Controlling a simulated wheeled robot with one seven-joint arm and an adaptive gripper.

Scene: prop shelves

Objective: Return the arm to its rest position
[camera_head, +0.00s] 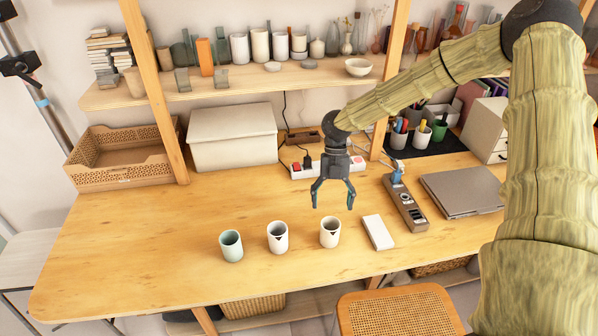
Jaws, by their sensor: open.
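My gripper (333,202) is open and empty, pointing down over the wooden table (130,240). Its fingers appear above the table behind the right white cup; the exact height is hard to tell. My arm reaches in from the right side of the picture, bent at a high elbow. A pale green cup (231,246), a white cup with a dark mark (278,238) and another white cup (330,233) stand upright in a row in front of the gripper. A white flat box (378,233) lies to their right.
A power strip (328,168) lies behind the gripper. A brown box-like device (406,204) and a closed laptop (462,192) are to the right. A lidded box (232,137) and woven basket (120,157) stand at back left. A shelf (240,81) hangs above. The table's left is clear.

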